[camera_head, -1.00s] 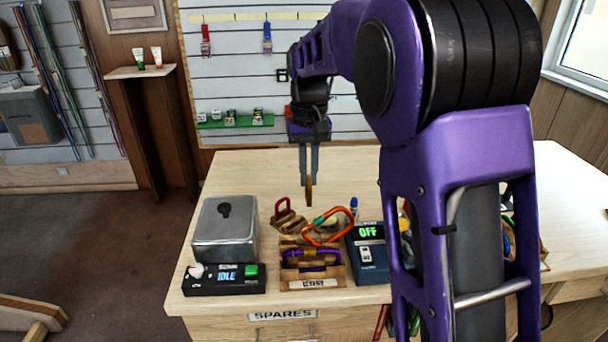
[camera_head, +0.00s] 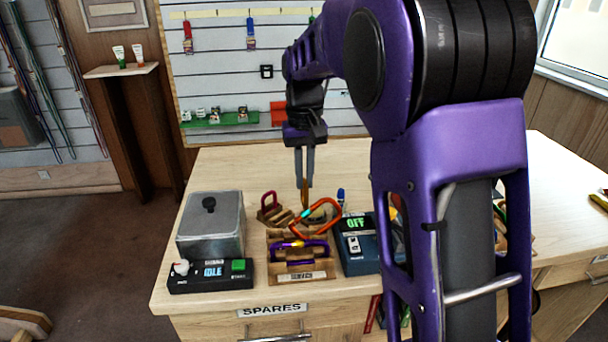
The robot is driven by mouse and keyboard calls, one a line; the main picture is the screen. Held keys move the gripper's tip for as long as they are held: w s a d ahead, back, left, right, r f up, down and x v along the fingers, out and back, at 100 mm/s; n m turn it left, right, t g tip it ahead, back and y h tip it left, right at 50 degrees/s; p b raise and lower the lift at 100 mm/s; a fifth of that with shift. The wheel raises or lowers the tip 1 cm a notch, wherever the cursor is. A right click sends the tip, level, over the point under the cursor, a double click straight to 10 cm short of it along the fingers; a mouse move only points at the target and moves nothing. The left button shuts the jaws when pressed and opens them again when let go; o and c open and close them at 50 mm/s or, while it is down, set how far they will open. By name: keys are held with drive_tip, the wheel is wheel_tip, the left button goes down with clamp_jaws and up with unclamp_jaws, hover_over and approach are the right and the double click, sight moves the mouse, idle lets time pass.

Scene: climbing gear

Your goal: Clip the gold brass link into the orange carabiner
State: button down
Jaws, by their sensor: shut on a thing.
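The gold brass link (camera_head: 305,194) hangs edge-on, upright, between the fingertips of my gripper (camera_head: 304,182), which is shut on it. The orange carabiner (camera_head: 338,212) stands tilted in the wooden rack on the bench, with a green mark on its left side. The link's lower end is right at the upper left side of the carabiner in the picture. I cannot tell whether they touch or whether the link is through the gate.
A grey metal box (camera_head: 211,228) with an IDLE panel (camera_head: 212,275) stands left. A blue device (camera_head: 357,250) stands close right. The bench's back (camera_head: 235,165) is clear.

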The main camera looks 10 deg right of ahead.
drive_tip(key=shift+s+d+f, duration=0.2)
drive_tip(key=shift+d+f, duration=0.25)
drive_tip(key=shift+f, duration=0.2)
idle(0.3)
drive_tip(key=shift+s+d+f+b, duration=0.15)
drive_tip(key=shift+d+f+b, duration=0.3)
drive_tip(key=shift+d+f, duration=0.25)
idle(1.0)
drive_tip(key=shift+d+r+p, duration=0.5)
drive_tip(key=shift+d+r, duration=0.05)
drive_tip(key=shift+d, duration=0.15)
idle(0.3)
drive_tip(key=shift+a, duration=0.1)
idle(0.6)
drive_tip(key=shift+r+p, duration=0.15)
drive_tip(key=shift+p, duration=0.2)
drive_tip(key=shift+d+r+p, duration=0.25)
drive_tip(key=shift+d, duration=0.2)
drive_tip(key=shift+d+r+p, duration=0.2)
drive_tip(key=shift+d+p, duration=0.05)
drive_tip(key=shift+d, duration=0.2)
idle(0.8)
idle(0.3)
drive_tip(key=c, duration=0.9)
unclamp_jaws()
